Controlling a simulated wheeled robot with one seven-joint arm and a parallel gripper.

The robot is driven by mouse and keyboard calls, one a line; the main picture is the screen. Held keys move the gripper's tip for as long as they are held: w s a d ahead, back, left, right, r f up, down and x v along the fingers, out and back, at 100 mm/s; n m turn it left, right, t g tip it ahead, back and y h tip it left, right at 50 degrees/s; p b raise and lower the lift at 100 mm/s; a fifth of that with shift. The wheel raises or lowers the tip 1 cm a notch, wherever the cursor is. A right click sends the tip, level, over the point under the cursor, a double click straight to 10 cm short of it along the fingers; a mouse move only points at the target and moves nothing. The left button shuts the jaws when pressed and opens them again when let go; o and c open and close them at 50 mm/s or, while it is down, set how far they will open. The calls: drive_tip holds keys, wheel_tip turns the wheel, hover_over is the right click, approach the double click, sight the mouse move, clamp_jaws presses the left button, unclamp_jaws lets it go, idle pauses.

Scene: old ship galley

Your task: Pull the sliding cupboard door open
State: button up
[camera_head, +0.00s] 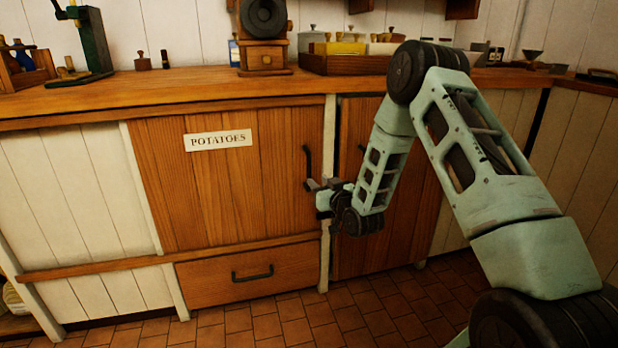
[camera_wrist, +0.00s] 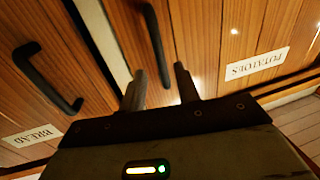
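A wooden cupboard door labelled POTATOES (camera_head: 225,185) stands under the counter in the head view, with a dark upright handle (camera_head: 307,166) near its right edge. The door fills its opening and looks closed. My gripper (camera_head: 313,184) is at the lower part of this handle. In the wrist view, turned upside down, the handle (camera_wrist: 153,38) runs down towards the space between my two fingertips (camera_wrist: 160,74). The fingers are apart; I cannot tell whether either touches the handle. The POTATOES label (camera_wrist: 257,64) shows at the right there.
Right of a white post (camera_head: 327,190) is another wooden door (camera_head: 350,230), partly hidden by my arm. The wrist view shows its handle (camera_wrist: 45,78) and BREAD label (camera_wrist: 32,136). A drawer (camera_head: 215,283) lies below the POTATOES door. The counter (camera_head: 190,85) holds a grinder (camera_head: 264,35) and several containers.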

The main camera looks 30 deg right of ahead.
sight(310, 174)
drive_tip(key=w, duration=0.5)
drive_tip(key=w+b, duration=0.1)
drive_tip(key=w, duration=0.1)
drive_tip(key=shift+w+d, duration=0.2)
drive_tip(key=shift+d, duration=0.05)
clamp_jaws()
